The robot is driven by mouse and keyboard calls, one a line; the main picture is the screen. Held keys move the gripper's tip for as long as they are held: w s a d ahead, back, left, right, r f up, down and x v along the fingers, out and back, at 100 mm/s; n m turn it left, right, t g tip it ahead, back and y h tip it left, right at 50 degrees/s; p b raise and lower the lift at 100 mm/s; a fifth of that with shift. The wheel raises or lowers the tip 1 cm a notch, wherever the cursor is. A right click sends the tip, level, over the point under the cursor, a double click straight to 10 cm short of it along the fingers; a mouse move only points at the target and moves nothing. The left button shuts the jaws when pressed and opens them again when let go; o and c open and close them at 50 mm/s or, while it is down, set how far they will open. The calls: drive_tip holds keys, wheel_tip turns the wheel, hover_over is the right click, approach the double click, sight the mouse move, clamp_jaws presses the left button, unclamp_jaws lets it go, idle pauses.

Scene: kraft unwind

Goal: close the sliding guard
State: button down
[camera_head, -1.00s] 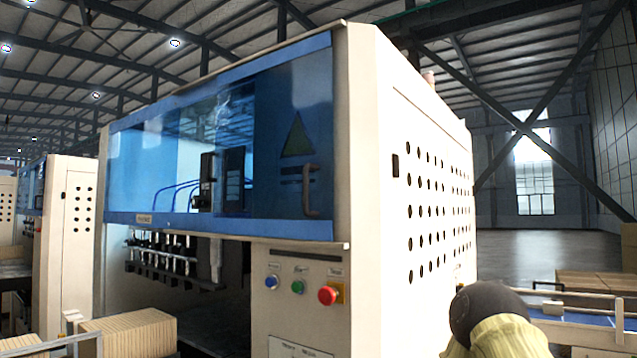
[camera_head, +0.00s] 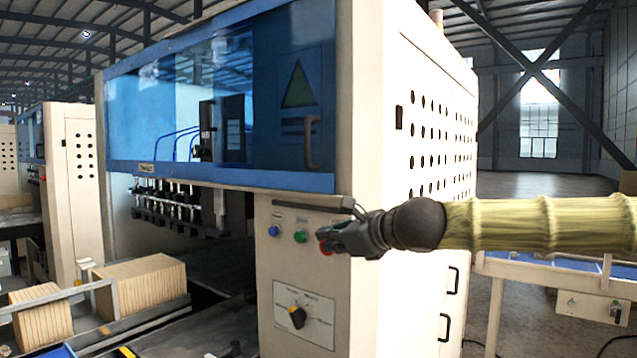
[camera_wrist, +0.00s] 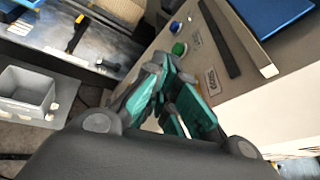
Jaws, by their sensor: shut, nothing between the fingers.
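The sliding guard (camera_head: 215,178) is a blue-framed, see-through panel across the upper front of the cream machine. Its brown, C-shaped handle (camera_head: 311,143) is near its right end, below a green triangle. Tooling shows in the open space under the guard. My gripper (camera_head: 335,238) is shut and empty, in front of the button panel, below and right of the handle. It partly covers the red button (camera_head: 325,247). In the wrist view my gripper (camera_wrist: 168,78) points toward the panel. A blue piece (camera_wrist: 270,14) there is probably the guard's lower corner; the handle is out of that view.
Blue and green buttons (camera_head: 300,236) and a rotary switch (camera_head: 297,317) are on the panel. Stacked cardboard (camera_head: 145,283) stands on a conveyor at left. A grey bin (camera_wrist: 25,92) shows in the wrist view. A blue-topped conveyor (camera_head: 540,267) is at right.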

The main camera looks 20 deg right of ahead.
drive_tip(key=s+d+r+m+t+y+p, duration=0.1)
drive_tip(key=s+d+r+m, duration=0.2)
drive_tip(key=r, duration=0.7)
drive_tip(key=s+d+r+m+t+y, duration=0.15)
drive_tip(key=s+r, duration=0.25)
drive_tip(key=r, duration=0.6)
approach(318, 142)
drive_tip(key=shift+s+a, duration=0.85)
drive_tip(key=shift+a, duration=1.1)
drive_tip(key=shift+n, duration=0.45)
drive_tip(key=shift+p+x, duration=1.25)
drive_tip(key=shift+x, duration=1.3)
drive_tip(key=shift+w+f, duration=0.1)
drive_tip(key=shift+w, duration=0.05)
